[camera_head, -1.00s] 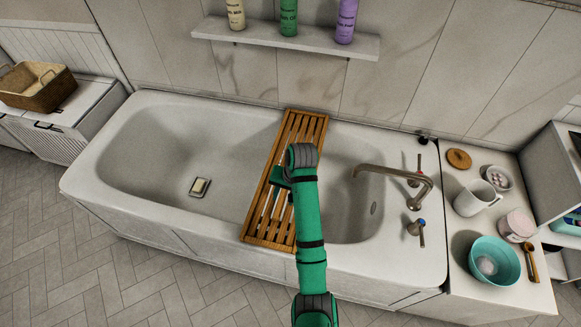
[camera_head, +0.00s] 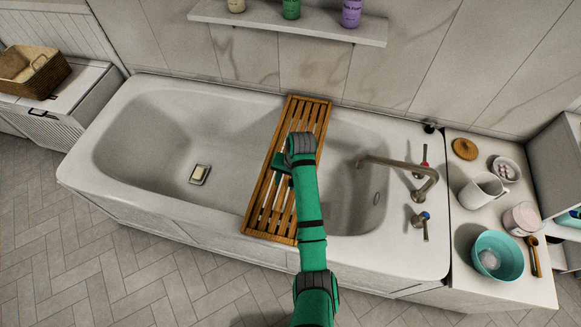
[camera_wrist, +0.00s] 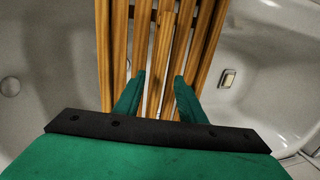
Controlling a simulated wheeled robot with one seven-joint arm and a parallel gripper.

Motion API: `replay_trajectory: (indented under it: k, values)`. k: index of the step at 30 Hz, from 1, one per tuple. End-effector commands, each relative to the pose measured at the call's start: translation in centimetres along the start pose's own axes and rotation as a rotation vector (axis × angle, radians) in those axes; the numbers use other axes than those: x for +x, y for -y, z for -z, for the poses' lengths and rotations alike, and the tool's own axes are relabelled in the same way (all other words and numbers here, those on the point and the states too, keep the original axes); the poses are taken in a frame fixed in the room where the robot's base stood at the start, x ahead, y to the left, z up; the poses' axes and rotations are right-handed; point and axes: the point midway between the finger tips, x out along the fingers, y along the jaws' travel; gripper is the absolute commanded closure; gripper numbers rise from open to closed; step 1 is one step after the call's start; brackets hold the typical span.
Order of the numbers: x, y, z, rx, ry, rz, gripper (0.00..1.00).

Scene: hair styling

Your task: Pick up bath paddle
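A wooden slatted rack (camera_head: 308,112) lies across the bathtub, and my gripper (camera_wrist: 160,76) is over it. In the wrist view its two green fingers are apart, pointing along the slats. A narrow, lighter wooden strip (camera_wrist: 163,45) lies between and beyond the fingertips. I cannot tell whether it is the bath paddle or one of the rack's slats; no other paddle is clear to me. I see no finger contact with it. In the head view my wrist hides the fingertips and the middle of the rack.
The white bathtub (camera_head: 131,98) holds a soap dish (camera_head: 200,174) left of the rack. A tap (camera_head: 400,168) stands to the right. The right counter (camera_head: 462,208) carries a teal bowl (camera_head: 497,256), a white jug (camera_head: 482,190) and a wooden-handled tool (camera_head: 534,258). A shelf with bottles (camera_head: 290,22) is behind.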

Motion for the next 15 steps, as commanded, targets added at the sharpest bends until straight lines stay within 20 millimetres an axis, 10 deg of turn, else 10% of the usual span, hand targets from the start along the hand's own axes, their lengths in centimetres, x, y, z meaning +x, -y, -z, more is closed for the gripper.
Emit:
replay_trajectory:
  k: [15]
  values:
    - [3.9,-0.2,0.2,-0.001,-0.001,0.000,0.63]
